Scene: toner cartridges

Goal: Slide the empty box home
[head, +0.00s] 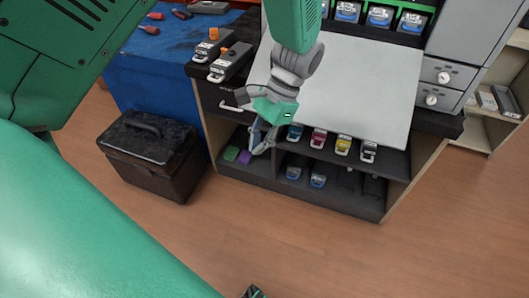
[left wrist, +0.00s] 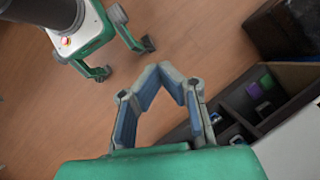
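No box that I can clearly tell to be empty shows. Small green (head: 231,153) and purple (head: 245,157) blocks sit in the lower left compartment of the dark cabinet shelf (head: 330,201); they also show in the left wrist view as a green block (left wrist: 266,82) and a purple block (left wrist: 254,90). My left gripper (head: 258,149) hangs in front of this compartment, above the blocks. In the left wrist view its fingertips (left wrist: 166,68) meet with nothing visible between them. My right gripper (left wrist: 125,60) is open and empty over the floor; its fingers are apart.
Blue (head: 295,132), magenta (head: 319,138), yellow (head: 343,145) and grey (head: 368,151) cartridges stand on the upper shelf. Blue-fronted units (head: 318,180) sit below. A black toolbox (head: 150,155) stands on the floor at left. The wooden floor in front is clear.

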